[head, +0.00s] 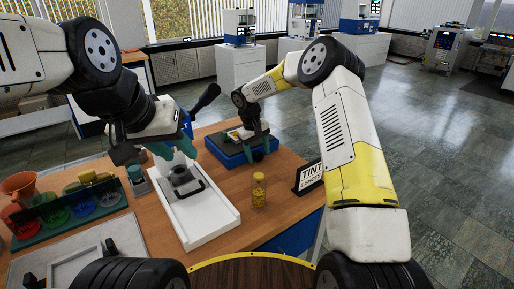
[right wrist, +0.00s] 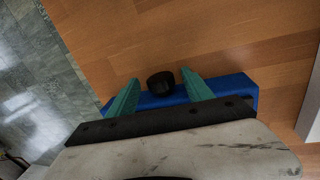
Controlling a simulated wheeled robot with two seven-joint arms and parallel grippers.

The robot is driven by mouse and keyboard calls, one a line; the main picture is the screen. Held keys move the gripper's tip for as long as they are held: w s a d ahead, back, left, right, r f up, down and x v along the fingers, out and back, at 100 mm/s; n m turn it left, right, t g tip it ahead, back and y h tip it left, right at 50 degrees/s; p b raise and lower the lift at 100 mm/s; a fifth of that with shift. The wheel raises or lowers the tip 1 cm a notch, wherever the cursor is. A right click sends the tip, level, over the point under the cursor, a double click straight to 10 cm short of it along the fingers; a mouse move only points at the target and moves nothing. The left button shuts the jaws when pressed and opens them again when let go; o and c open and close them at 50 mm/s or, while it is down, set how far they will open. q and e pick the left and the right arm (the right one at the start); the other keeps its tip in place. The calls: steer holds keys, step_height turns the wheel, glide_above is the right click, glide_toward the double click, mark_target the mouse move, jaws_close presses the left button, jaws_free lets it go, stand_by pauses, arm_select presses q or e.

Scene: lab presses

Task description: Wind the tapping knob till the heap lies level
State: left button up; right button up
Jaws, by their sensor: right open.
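The blue tapping device (head: 233,154) stands on the wooden bench, with a dish on its top that my right arm partly covers. The state of the heap in it is too small to tell. Its black tapping knob (right wrist: 160,83) sticks out of the blue side and shows between the teal fingers of my right gripper (right wrist: 160,94). The fingers are apart, one on each side of the knob, with gaps. In the head view the knob (head: 257,156) is small and dark. My left gripper (head: 176,150) hangs over the white press; whether it is shut is unclear.
The white press base (head: 222,214) with a black handle stands left of centre. A vial of yellow pieces (head: 259,190) and a TINT sign (head: 309,177) stand to the right. Flasks in a rack (head: 70,221) are at the left. Bare bench lies around the vial.

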steer(key=shift+f, duration=0.45)
steer(key=shift+d, duration=0.1)
jaws_close()
steer(key=shift+w+d+g+y, duration=0.15)
steer(key=shift+d+g+y, duration=0.1)
steer(key=shift+g+y, duration=0.4)
steer(key=g+y, duration=0.2)
steer(key=y, duration=0.1)
steer(key=shift+w+d+y, duration=0.1)
steer(key=shift+y, duration=0.15)
jaws_free()
steer(key=shift+r, duration=0.1)
